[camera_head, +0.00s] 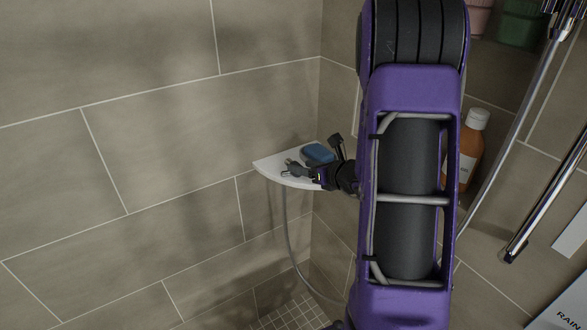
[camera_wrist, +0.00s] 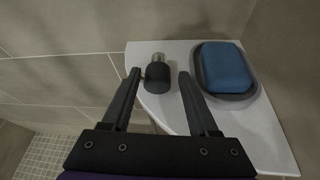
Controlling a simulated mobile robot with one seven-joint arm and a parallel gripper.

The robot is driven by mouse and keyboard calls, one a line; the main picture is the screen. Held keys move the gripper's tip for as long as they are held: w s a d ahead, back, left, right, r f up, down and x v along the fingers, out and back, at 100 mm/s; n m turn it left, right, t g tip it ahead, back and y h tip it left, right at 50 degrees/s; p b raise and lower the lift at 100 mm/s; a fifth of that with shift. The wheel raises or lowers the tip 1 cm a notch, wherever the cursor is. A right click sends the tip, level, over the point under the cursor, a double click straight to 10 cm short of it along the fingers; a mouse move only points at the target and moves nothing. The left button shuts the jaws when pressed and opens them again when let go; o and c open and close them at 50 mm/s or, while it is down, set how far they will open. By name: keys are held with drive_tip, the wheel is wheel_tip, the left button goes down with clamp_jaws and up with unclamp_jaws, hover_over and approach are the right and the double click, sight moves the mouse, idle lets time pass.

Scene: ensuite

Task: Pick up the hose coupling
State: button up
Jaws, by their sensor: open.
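The hose coupling (camera_wrist: 158,77), a short black cylinder with a metallic end, lies on the white corner shelf (camera_wrist: 185,50). In the wrist view my gripper (camera_wrist: 160,75) is open, with its two dark fingers spread on either side of the coupling. There is a visible gap on both sides, and nothing is held. I cannot tell how far the fingertips are above the shelf. In the head view my gripper (camera_head: 305,171) is over the shelf (camera_head: 267,167), small and partly hidden by my purple arm; the coupling is hard to separate from the fingers there.
A blue soap bar (camera_wrist: 226,68) sits in a dark dish (camera_wrist: 242,97) right of my fingers. Tiled walls (camera_head: 150,150) meet behind the shelf. A grey hose (camera_head: 289,235) hangs below it. An orange bottle (camera_head: 466,155) and a chrome rail (camera_head: 515,130) stand to the right.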

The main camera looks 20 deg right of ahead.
sight(299, 165)
drive_tip(key=x, duration=0.4)
drive_tip(key=shift+w+a, duration=0.25)
drive_tip(key=shift+w, duration=0.05)
clamp_jaws()
